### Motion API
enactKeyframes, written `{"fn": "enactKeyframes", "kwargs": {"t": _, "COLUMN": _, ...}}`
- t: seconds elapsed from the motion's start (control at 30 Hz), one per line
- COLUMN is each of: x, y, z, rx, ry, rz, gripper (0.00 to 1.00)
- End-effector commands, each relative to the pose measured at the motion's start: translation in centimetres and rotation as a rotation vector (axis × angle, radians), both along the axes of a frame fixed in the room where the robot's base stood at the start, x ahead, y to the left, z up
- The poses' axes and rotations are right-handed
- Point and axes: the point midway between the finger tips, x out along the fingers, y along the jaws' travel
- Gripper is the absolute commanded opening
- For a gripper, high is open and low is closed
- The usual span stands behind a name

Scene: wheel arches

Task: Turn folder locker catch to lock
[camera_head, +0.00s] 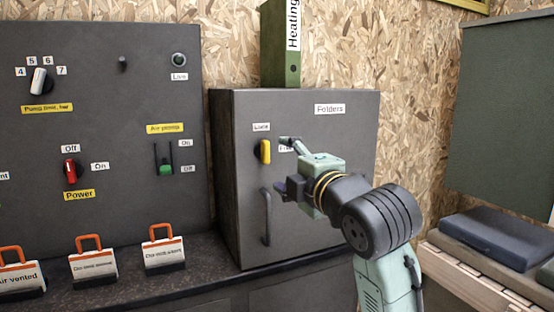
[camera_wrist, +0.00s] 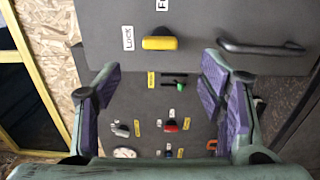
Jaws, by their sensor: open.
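The folder locker (camera_head: 330,190) is a dark grey box with a "Folders" label. Its yellow catch (camera_head: 265,151) stands upright on the door, its long axis in line with the "Lock" label (camera_head: 261,127) above it. A second label at its right is partly hidden by my gripper (camera_head: 284,164). My gripper is open and empty, just right of the catch and apart from it. In the wrist view the yellow catch (camera_wrist: 160,43) lies ahead, beyond the spread fingertips of my gripper (camera_wrist: 160,82), with the "Lock" label (camera_wrist: 128,38) to its left.
A dark door handle (camera_head: 266,217) sits below the catch. A green "Heating" binder (camera_head: 280,65) stands on the locker. A control panel (camera_head: 110,110) with switches is at the left, with several tags (camera_head: 164,252) on the worktop before it. A slatted bench with cushions (camera_head: 500,238) is at the right.

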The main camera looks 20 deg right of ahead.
Motion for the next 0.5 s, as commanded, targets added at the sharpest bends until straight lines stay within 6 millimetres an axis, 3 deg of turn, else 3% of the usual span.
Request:
{"fn": "enactKeyframes", "kwargs": {"t": 0.2, "x": -2.3, "y": -0.1, "z": 0.0, "rx": -0.001, "ry": -0.001, "rz": 0.000, "gripper": 0.63}}
{"fn": "enactKeyframes", "kwargs": {"t": 0.5, "x": -2.5, "y": -0.1, "z": 0.0, "rx": 0.000, "ry": 0.000, "rz": 0.000, "gripper": 0.63}}
